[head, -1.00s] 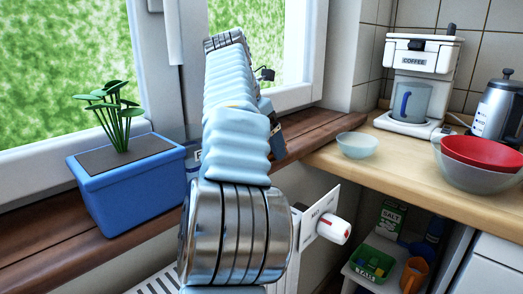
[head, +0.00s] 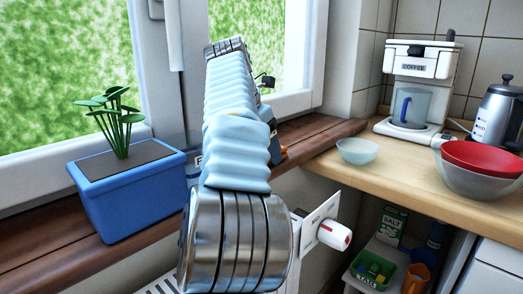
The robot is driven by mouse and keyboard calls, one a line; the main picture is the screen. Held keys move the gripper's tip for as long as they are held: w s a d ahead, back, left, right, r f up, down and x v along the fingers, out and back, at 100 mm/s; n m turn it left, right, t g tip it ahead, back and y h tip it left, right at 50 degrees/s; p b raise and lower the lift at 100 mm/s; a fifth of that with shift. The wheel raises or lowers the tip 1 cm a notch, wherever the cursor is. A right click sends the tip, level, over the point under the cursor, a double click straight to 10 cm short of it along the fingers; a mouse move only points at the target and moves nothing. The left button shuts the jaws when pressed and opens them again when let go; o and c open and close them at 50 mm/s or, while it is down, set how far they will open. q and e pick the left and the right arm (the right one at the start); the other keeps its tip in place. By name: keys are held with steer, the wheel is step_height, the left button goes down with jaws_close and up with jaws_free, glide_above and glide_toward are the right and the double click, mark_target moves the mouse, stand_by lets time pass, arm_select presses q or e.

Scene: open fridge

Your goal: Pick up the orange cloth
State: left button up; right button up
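No orange cloth can be made out. A small orange-brown patch (head: 283,152) shows just behind my arm on the wooden sill, too covered to identify. One of my arms, light blue with steel bands, rises through the middle of the head view and hides part of the sill and window. Neither gripper can be made out, so I cannot tell whether either is open or shut.
A blue planter (head: 133,190) stands on the wooden sill (head: 40,240) at left. The counter (head: 385,180) holds a pale bowl (head: 357,151), a coffee maker (head: 422,62), a kettle (head: 495,118) and a red bowl (head: 485,158). A radiator valve (head: 335,235) juts out below. An orange mug (head: 417,278) sits on the lower shelf.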

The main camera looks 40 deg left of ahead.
arm_select(q)
steer(key=shift+d+r, duration=0.1)
steer(key=shift+r, duration=0.35)
step_height(320, 180, up, 3)
steer(key=shift+f+p, duration=0.15)
steer(key=shift+p, duration=0.25)
steer(key=shift+r, duration=1.65)
steer(key=shift+d+r, duration=0.1)
steer(key=shift+r, duration=0.1)
steer(key=s+d+b, duration=0.1)
steer(key=d+b, duration=0.3)
steer(key=d, duration=1.5)
steer(key=shift+s+d+b, duration=0.3)
steer(key=shift+s, duration=0.1)
